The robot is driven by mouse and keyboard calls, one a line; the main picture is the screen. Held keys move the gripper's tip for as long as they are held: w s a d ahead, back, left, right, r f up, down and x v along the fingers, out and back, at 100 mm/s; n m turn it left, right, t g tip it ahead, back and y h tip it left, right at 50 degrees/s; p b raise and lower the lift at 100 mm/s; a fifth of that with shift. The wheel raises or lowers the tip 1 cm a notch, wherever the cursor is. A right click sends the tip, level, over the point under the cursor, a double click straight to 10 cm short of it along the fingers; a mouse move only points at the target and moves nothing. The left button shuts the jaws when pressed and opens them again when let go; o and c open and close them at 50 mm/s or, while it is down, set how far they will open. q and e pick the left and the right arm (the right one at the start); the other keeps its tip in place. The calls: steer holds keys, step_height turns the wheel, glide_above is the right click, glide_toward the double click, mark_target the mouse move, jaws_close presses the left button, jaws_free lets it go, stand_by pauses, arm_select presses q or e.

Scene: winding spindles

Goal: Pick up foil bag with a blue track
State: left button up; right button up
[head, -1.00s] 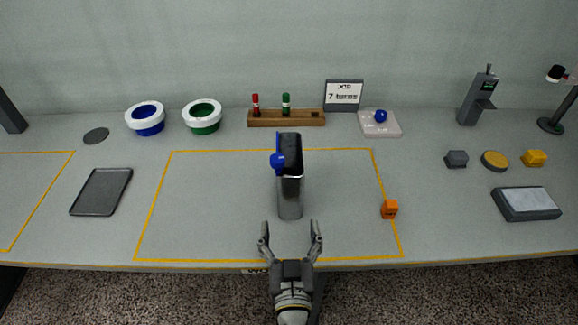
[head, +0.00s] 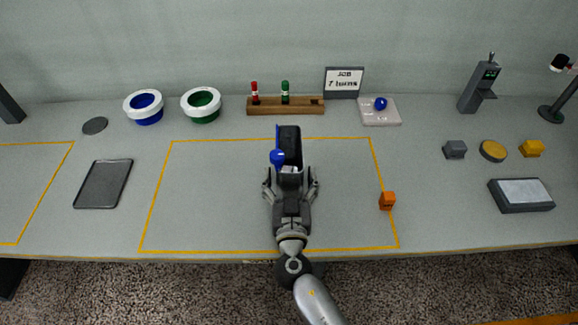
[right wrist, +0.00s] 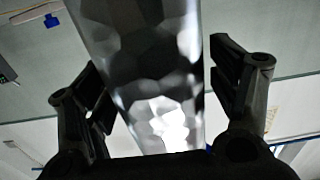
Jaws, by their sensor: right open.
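The foil bag (head: 290,140) stands upright in the middle of the outlined area in the head view. It is silver with a dark top, a blue strip along its left edge and a blue knob (head: 277,157) there. My right gripper (head: 290,180) is open, with its fingers on either side of the bag's lower part and hiding it. In the right wrist view the shiny, crinkled bag (right wrist: 150,70) stands between the two open fingers, with a visible gap at the right finger. My left gripper is not in view.
A small orange block (head: 387,201) lies right of the bag. A dark tray (head: 103,184) is at left. A wooden rack (head: 286,106) with a red and a green spindle stands behind, beside a sign (head: 344,82). The outlined area around the bag is otherwise clear.

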steer(key=shift+w, duration=1.05)
steer(key=c, duration=1)
